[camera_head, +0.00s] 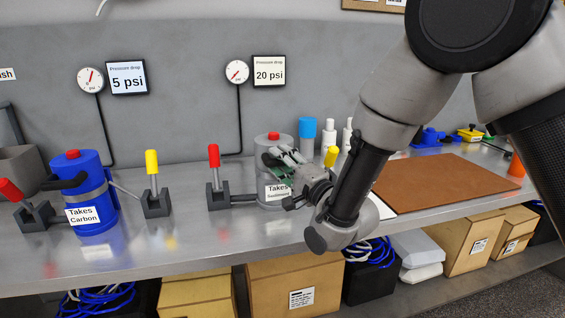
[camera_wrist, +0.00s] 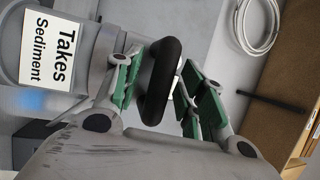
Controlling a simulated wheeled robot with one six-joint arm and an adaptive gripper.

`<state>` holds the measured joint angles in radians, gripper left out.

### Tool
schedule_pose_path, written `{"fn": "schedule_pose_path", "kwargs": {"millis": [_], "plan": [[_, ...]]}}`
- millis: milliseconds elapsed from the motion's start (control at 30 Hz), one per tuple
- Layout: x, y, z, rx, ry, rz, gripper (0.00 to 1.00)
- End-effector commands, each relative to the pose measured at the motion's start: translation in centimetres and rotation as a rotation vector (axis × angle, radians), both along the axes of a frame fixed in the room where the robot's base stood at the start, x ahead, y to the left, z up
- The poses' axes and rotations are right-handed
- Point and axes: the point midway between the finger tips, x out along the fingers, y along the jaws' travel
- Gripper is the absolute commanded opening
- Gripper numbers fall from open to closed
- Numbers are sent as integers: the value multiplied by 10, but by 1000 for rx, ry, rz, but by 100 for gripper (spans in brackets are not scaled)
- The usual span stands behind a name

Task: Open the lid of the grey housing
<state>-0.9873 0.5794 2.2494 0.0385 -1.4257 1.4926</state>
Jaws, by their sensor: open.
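The grey housing (camera_head: 262,147) stands on the steel bench, with a red cap on top and a "Takes Sediment" label. Its label side also shows at the upper left of the wrist view (camera_wrist: 88,45). A black curved handle (camera_wrist: 158,80) sticks out from the housing. My gripper (camera_wrist: 162,72) is open, with one green-padded finger on each side of the handle; whether either pad touches it I cannot tell. In the head view my gripper (camera_head: 280,162) is in front of the housing and hides part of its front and right side. The lid looks closed.
A red-handled valve (camera_head: 213,160) stands left of the housing and a yellow-handled one (camera_head: 330,157) right. A blue housing (camera_head: 85,175) labelled "Takes Carbon" is further left. Bottles (camera_head: 307,132) stand behind. A brown mat (camera_head: 440,182) lies right. Gauges read beside 5 psi and 20 psi signs.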

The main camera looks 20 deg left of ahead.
Motion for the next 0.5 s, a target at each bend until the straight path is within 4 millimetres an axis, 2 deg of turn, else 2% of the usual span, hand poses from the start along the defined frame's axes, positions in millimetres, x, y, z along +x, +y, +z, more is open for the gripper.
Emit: {"fn": "schedule_pose_path", "kwargs": {"millis": [167, 400, 500], "plan": [[0, 0, 0, 0, 0, 0, 41], [0, 0, 0, 0, 0, 0, 0], [0, 0, 0, 0, 0, 0, 0]]}}
